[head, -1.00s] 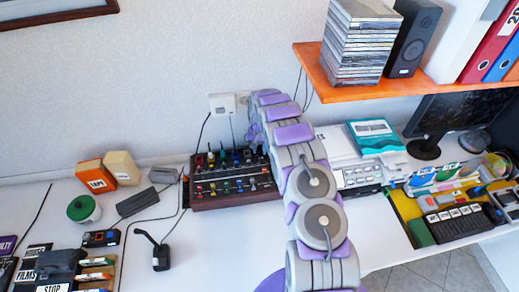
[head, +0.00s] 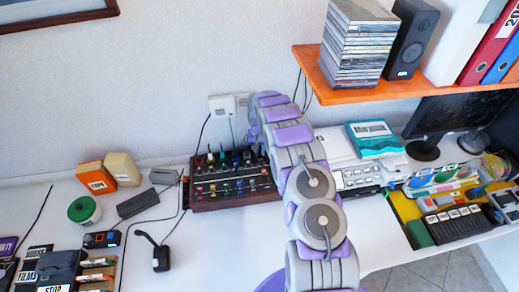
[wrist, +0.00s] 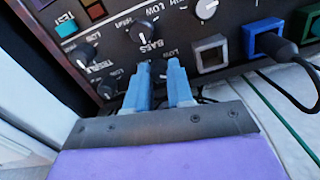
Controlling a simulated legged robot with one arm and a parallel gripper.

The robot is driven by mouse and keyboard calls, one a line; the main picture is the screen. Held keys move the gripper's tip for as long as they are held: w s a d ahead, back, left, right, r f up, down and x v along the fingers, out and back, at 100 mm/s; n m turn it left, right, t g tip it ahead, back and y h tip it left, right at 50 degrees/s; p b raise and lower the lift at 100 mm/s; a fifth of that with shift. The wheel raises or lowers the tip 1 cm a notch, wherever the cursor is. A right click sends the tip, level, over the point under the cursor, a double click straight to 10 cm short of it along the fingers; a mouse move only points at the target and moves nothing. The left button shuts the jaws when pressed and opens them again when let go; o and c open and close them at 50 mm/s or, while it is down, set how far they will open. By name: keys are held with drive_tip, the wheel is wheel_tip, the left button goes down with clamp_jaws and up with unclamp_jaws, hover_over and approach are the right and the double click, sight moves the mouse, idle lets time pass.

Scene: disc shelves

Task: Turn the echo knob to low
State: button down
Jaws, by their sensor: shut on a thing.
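The mixer (head: 232,199), a dark panel with many knobs and cables, sits on the desk against the wall in the head view. The wrist view shows its panel (wrist: 120,57) close up, with labels upside down, among them TREBLE, BASS, HIGH and LOW. My gripper (wrist: 160,68) has its two blue fingers closed around a small dark knob (wrist: 158,68) beside the BASS knob (wrist: 143,33). I cannot read an ECHO label, and the held knob's pointer is mostly hidden by the fingers. In the head view my arm hides the gripper.
A treble knob (wrist: 88,52) and another dark knob (wrist: 108,88) are left of the fingers. A blue socket with a plugged cable (wrist: 270,42) is at right. In the head view, an orange shelf (head: 385,95) hangs at right, and a desk microphone (head: 160,258) stands in front.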

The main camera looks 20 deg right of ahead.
sight(260, 151)
drive_tip(key=n+p, duration=0.2)
drive_tip(key=n, duration=0.1)
drive_tip(key=shift+n, duration=0.3)
drive_tip(key=shift+n+p, duration=0.6)
drive_tip(key=shift+n, duration=0.9)
drive_tip(key=c, duration=1.3)
unclamp_jaws()
drive_tip(key=shift+r, duration=0.15)
wheel_tip(260, 151, up, 17)
drive_tip(key=shift+p, duration=0.75)
drive_tip(key=shift+o, duration=0.6)
